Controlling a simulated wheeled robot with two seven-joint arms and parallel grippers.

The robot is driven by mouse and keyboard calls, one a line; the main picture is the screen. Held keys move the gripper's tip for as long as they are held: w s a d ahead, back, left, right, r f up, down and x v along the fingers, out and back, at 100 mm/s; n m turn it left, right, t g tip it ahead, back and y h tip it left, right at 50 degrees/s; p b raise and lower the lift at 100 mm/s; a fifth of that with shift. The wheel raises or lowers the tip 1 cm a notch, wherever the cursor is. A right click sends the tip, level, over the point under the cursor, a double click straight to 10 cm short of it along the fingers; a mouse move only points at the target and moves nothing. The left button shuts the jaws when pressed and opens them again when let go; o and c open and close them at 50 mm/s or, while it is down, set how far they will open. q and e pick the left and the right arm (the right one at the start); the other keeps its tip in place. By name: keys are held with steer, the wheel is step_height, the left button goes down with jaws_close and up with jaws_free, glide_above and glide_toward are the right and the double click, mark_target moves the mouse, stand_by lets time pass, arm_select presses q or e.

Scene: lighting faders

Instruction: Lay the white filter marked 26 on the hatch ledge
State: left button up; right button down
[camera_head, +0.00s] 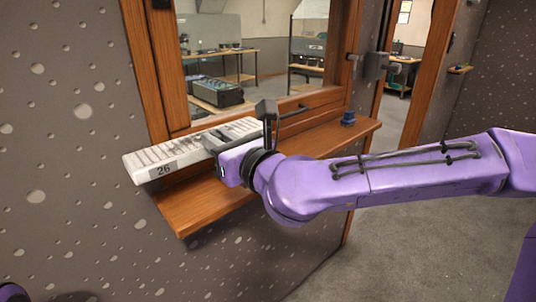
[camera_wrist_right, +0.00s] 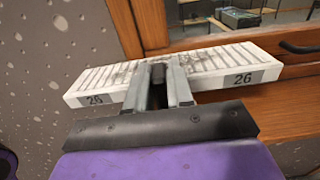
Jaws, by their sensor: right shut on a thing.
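The white filter marked 26 (camera_head: 155,161) is a flat slatted slab with a dark label on its near edge. My right gripper (camera_head: 218,140) is shut on it near its middle and holds it above the left part of the wooden hatch ledge (camera_head: 205,205). The filter's left end sticks out past the window frame. In the right wrist view, both fingers (camera_wrist_right: 160,75) reach over the filter (camera_wrist_right: 215,62), and two 26 labels show. Whether the filter touches the ledge cannot be told. My left gripper is not in view.
A small blue object (camera_head: 348,118) stands on the right part of the ledge. The hatch window (camera_head: 255,50) has a wooden frame and a dark handle (camera_head: 293,112). A speckled grey wall (camera_head: 75,110) is at the left. The ledge's front left is bare.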

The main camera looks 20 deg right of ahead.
steer(key=w+d+f, duration=0.4)
steer(key=d+f, duration=0.1)
steer(key=w+d+f, duration=0.2)
steer(key=d, duration=0.1)
steer(key=shift+w+f+p, duration=0.1)
steer(key=shift+f+p, duration=0.3)
step_height(320, 180, down, 4)
steer(key=shift+w+d+r, duration=0.1)
steer(key=shift+d+r, duration=0.05)
steer(key=shift+r, duration=0.1)
